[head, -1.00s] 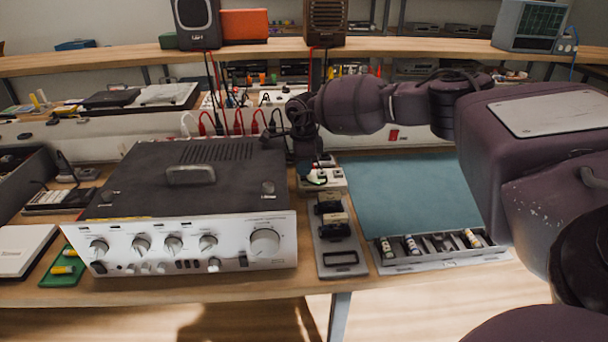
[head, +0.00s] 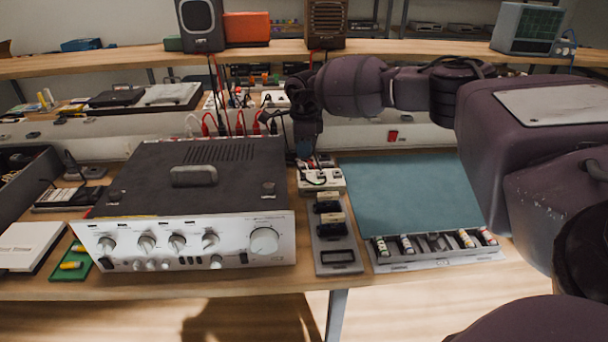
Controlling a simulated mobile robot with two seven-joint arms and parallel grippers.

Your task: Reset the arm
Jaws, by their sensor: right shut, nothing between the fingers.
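My right arm, dark purple, comes in from the right and reaches across above the bench. Its wrist bends down at the far end, and my right gripper (head: 304,150) points down behind the back right corner of the amplifier. The gripper is shut and empty; its fingertips are small and dark, close to the white power strip. My left gripper is not in view.
A silver-fronted amplifier (head: 186,244) fills the bench's left middle. A power strip (head: 320,181), a grey holder (head: 336,262) and a tray of small bottles (head: 440,262) stand right of it. The teal mat (head: 405,195) is clear. Speakers and a scope stand on the shelf (head: 400,49).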

